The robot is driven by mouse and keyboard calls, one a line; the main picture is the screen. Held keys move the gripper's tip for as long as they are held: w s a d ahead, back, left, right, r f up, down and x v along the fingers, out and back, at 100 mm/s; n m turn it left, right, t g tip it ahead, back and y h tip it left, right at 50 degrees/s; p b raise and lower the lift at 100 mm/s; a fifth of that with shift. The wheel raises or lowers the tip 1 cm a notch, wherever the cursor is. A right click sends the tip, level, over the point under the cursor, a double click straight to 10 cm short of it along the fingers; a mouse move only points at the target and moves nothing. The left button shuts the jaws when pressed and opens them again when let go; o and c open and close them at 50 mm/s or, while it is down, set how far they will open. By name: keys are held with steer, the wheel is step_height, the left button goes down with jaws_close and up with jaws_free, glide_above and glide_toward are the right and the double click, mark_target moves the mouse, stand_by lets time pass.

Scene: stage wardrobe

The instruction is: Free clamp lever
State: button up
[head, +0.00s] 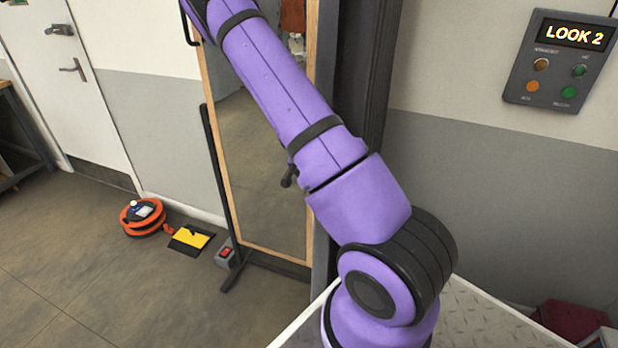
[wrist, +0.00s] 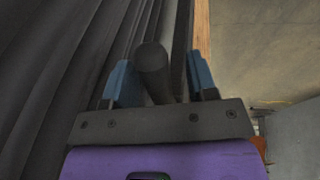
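In the wrist view, my gripper (wrist: 160,80) has its two blue fingers apart. A dark rod with a rounded end (wrist: 152,62) stands between them, with a visible gap to the right finger; contact with the left finger cannot be told. This rod looks like the clamp lever, but its base is hidden. In the head view my purple arm reaches up and left, and my gripper is out of the frame. A small dark knob (head: 288,177) shows beside my arm in front of the mirror; I cannot tell whether it belongs to the clamp.
A wood-framed mirror (head: 262,190) stands behind my arm on a dark stand. Dark folds like a curtain (wrist: 50,80) fill the wrist view's left. An orange cable reel (head: 142,217) and yellow-black mat (head: 190,238) lie on the floor. A "LOOK 2" panel (head: 560,62) hangs at right.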

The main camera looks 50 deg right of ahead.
steer(key=v, duration=1.1)
steer(key=shift+f, duration=0.1)
stand_by(0.4)
